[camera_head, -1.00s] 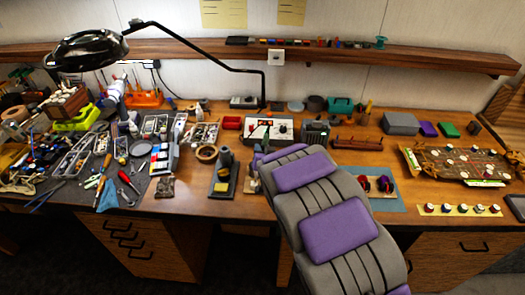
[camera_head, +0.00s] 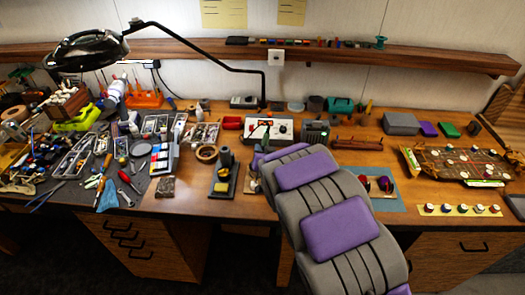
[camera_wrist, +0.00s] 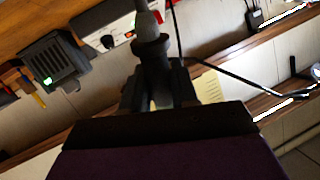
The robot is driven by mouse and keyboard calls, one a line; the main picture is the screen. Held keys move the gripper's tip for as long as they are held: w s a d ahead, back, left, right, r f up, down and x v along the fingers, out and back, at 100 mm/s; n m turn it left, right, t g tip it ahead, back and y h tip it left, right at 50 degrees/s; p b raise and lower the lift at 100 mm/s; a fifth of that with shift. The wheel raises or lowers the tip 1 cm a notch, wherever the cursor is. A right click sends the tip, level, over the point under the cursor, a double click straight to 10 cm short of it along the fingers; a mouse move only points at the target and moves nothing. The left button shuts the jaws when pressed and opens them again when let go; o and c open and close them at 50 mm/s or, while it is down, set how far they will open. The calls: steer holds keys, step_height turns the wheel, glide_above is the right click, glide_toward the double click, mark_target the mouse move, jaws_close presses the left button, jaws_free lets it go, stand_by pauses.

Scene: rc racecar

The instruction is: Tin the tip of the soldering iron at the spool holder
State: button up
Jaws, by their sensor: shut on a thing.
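My gripper (camera_wrist: 155,92) shows in the wrist view, shut on a dark grey handle, which looks like the soldering iron (camera_wrist: 150,48). The handle points away from the jaws; its tip is out of view at the top. In the head view my purple and grey arm covers the gripper and the iron. Two red and dark spools (camera_head: 384,184) sit on a blue mat right of my arm, and look like the spool holder. The gripper's distance to them cannot be told.
A white control box with a red display (camera_head: 268,128) and a dark box with a green light (camera_head: 315,132) stand behind my arm. A black stand (camera_head: 223,182) is left of it. Tools crowd the left; a ship-shaped board (camera_head: 465,162) lies right. A lamp (camera_head: 85,48) overhangs the left.

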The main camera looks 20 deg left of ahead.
mark_target(263, 144)
steer(key=shift+r, duration=0.1)
stand_by(0.6)
steer(key=shift+r+p, duration=0.95)
steer(key=shift+r, duration=2)
